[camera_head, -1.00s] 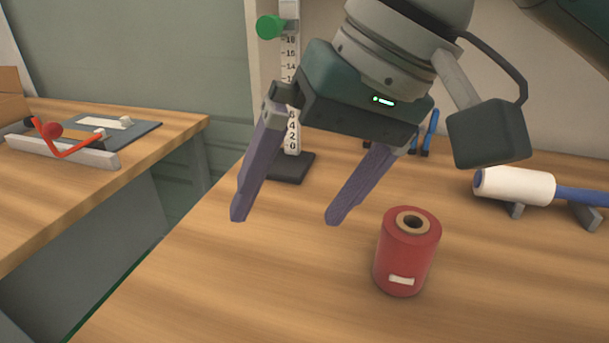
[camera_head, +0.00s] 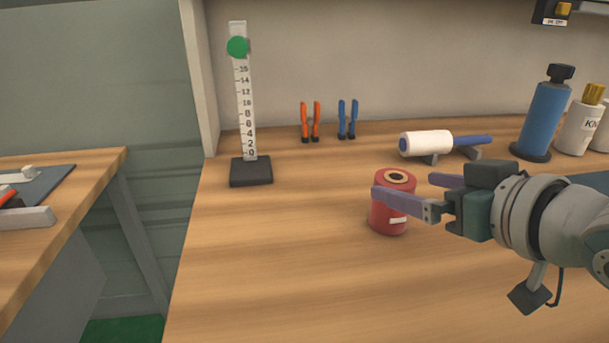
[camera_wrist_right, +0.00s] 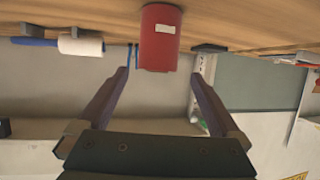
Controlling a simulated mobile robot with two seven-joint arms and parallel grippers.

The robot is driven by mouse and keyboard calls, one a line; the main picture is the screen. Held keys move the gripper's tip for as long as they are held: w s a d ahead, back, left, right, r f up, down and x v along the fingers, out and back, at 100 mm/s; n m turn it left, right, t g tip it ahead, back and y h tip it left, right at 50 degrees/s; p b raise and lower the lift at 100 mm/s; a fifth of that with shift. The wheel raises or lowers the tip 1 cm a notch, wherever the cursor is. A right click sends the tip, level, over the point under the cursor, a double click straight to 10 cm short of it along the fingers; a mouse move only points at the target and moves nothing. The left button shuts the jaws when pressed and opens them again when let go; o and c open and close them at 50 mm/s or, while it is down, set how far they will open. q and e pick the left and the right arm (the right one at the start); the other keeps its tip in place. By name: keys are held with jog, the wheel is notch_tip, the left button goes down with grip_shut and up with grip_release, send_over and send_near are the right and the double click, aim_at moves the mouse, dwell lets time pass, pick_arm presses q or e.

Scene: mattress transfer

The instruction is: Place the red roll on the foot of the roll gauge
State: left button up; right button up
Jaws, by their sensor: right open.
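The red roll (camera_head: 388,222) stands upright on the wooden table, with a brown core and a pale label. It also shows in the right wrist view (camera_wrist_right: 157,42), ahead between the fingers. My right gripper (camera_head: 403,185) is open and level, coming from the right at the roll's upper part. Its near finger crosses in front of the roll, and contact cannot be told. Its two fingers also show in the right wrist view (camera_wrist_right: 160,73). The roll gauge (camera_head: 246,105) stands at the back left, with a bare black foot (camera_head: 251,172) and a green knob (camera_head: 238,47). My left gripper is out of view.
Orange pliers (camera_head: 310,121) and blue pliers (camera_head: 347,119) stand near the wall. A white roller (camera_head: 426,143) with a blue handle lies on a stand behind the roll. Bottles, including a blue one (camera_head: 541,118), stand back right. The table between roll and gauge is clear.

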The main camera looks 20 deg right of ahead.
aim_at(384, 176)
jog(key=shift+x, duration=1.2)
jog(key=b+x, duration=0.1)
jog(key=x, duration=0.4)
jog(key=shift+d+r+b, duration=0.15)
jog(key=shift+d+b, duration=0.1)
jog(key=shift+b, duration=0.1)
jog(key=shift+w, duration=0.3)
grip_shut()
